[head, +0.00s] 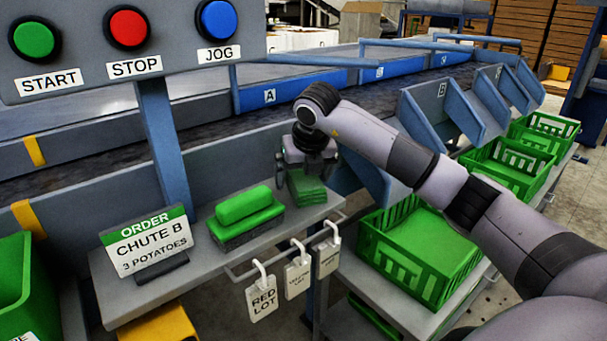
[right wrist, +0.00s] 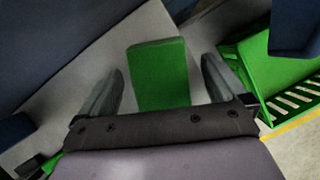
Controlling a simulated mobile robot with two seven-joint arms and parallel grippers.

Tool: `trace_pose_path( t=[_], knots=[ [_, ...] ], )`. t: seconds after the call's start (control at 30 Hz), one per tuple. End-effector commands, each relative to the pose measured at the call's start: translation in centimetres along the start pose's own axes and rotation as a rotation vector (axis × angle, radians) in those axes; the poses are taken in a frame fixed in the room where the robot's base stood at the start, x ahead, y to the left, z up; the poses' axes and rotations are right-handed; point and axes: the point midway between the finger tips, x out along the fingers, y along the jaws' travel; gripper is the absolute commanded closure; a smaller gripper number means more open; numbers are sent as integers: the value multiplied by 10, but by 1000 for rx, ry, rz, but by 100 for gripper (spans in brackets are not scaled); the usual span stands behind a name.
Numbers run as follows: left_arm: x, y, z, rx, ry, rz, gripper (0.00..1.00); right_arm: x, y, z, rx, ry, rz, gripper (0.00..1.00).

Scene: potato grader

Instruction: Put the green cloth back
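The green cloth (head: 308,190) looks like a folded, layered stack at the right end of the grey shelf (head: 190,262). In the right wrist view the cloth (right wrist: 160,75) lies between the two fingers, with a gap on each side. My right gripper (head: 307,170) is over the cloth, pointing down and open; it also shows in the right wrist view (right wrist: 163,82). Whether the cloth rests fully on the shelf is partly hidden by the gripper. My left gripper is not in view.
A green-handled brush-like block (head: 243,212) sits left of the cloth. An order sign (head: 147,243) stands at the shelf's left. Tags (head: 262,300) hang from the rail in front. A green crate (head: 416,262) stands to the right. Chute walls rise behind.

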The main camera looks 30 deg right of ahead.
Motion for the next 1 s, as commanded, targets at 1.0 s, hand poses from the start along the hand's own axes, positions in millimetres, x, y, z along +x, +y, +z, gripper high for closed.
trace_pose_path(
  t=[1.0],
  knots=[
    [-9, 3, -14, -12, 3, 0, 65, -122, 0, 1, 0, 0, 0, 2]
  ],
)
